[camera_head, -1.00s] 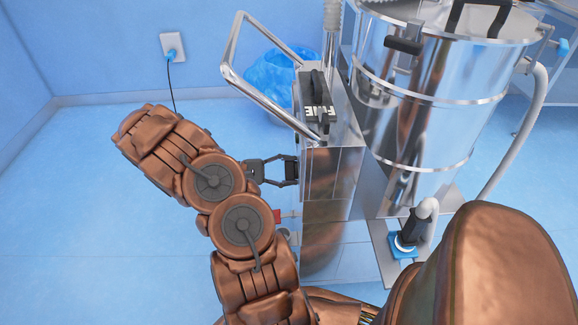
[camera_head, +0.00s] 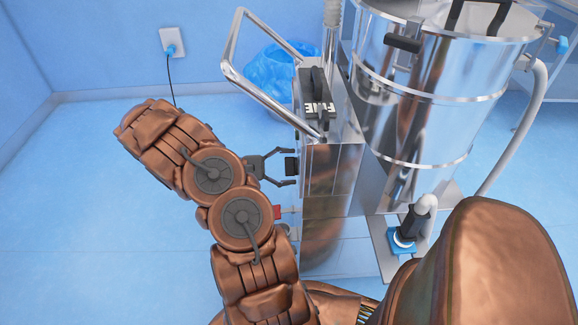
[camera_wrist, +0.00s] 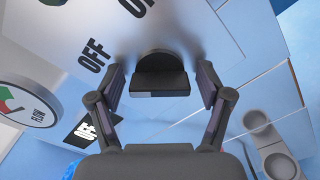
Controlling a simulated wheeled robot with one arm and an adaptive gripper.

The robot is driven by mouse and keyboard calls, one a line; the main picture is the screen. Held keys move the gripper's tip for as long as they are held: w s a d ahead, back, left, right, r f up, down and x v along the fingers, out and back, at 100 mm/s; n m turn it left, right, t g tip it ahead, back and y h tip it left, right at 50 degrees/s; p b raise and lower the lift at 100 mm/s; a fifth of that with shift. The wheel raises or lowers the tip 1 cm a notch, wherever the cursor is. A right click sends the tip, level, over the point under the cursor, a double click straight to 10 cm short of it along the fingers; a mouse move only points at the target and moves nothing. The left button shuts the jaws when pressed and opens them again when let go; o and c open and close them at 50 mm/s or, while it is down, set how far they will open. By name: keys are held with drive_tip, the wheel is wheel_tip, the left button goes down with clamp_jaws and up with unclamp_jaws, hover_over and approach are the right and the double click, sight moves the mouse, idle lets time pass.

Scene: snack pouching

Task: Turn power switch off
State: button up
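The power switch (camera_wrist: 160,76) is a black rotary knob with a flat grip bar on a grey metal panel, centred in the wrist view. It also shows as a small black block (camera_head: 291,166) on the side of the metal machine. My gripper (camera_wrist: 161,84) is open, with one finger on each side of the knob and a visible gap at both sides. In the head view my gripper (camera_head: 286,167) faces the machine from the left. An "OFF" label (camera_wrist: 93,55) is left of the knob. Another label at the top edge is cut off.
A round flow gauge (camera_wrist: 26,104) is at the wrist view's left. A bent metal handle (camera_head: 232,42) and a large steel drum (camera_head: 415,105) belong to the machine's area. A blue bag (camera_head: 270,75) stands behind. Floor is free at left.

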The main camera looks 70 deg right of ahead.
idle(0.3)
drive_tip(key=v, duration=1.2)
idle(0.4)
drive_tip(key=s+a+r+t+y, duration=0.1)
drive_tip(key=a+r+t+y, duration=0.1)
drive_tip(key=a+r, duration=0.45)
drive_tip(key=s+a+r+n+t+y, duration=0.1)
drive_tip(key=s+a+r+t+y, duration=0.2)
drive_tip(key=a, duration=0.7)
drive_tip(key=s+a+n+t, duration=0.2)
drive_tip(key=a+t, duration=0.3)
drive_tip(key=a, duration=0.5)
drive_tip(key=s+a+r+n+t+y, duration=0.1)
drive_tip(key=s+a+r+t+y, duration=0.2)
drive_tip(key=a, duration=0.7)
wheel_tip(320, 180, up, 21)
drive_tip(key=s+t+p, duration=0.1)
drive_tip(key=p, duration=2)
drive_tip(key=shift+r+t+h, duration=0.25)
drive_tip(key=shift+t+h, duration=0.05)
